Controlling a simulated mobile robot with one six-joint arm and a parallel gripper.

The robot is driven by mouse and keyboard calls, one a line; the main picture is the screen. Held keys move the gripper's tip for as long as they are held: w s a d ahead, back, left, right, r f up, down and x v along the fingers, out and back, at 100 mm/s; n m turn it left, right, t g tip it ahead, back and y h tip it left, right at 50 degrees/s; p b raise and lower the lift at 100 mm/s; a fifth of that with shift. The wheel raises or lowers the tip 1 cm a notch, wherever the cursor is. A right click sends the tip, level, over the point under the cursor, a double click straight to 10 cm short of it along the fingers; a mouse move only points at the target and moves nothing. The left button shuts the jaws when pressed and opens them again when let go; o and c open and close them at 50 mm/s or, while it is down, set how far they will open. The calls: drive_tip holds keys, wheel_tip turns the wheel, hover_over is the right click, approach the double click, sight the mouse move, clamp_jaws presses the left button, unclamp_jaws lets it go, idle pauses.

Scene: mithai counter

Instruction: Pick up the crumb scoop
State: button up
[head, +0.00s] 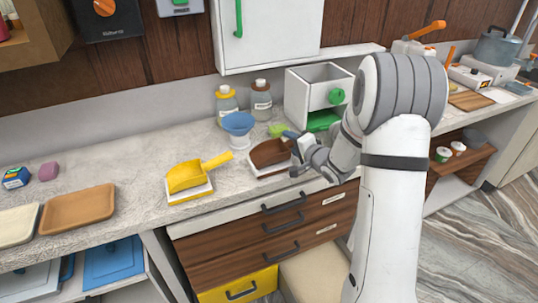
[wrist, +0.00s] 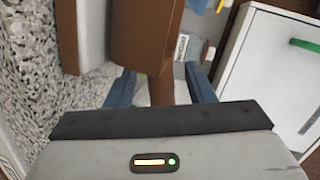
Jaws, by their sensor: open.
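A brown scoop (head: 268,153) rests on a pale square base on the counter, and a yellow scoop (head: 187,176) with its handle up to the right rests on a similar base to its left. I cannot tell from looks alone which is the crumb scoop. My gripper (head: 289,137) is at the handle end of the brown scoop, hiding that handle in the head view. In the wrist view my gripper (wrist: 161,88) is open, with the brown scoop's handle between its blue fingers and the scoop's brown pan (wrist: 146,35) beyond them. Finger contact with the handle cannot be told.
A blue funnel-shaped thing (head: 238,125) and two jars (head: 261,100) stand behind the scoops. A white box with a green knob (head: 310,95) is close behind my gripper. A brown tray (head: 77,209) lies at the left. Counter between tray and yellow scoop is mostly clear.

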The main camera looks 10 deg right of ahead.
drive_tip(key=shift+c, duration=0.3)
drive_tip(key=c, duration=1)
drive_tip(key=shift+o, duration=0.2)
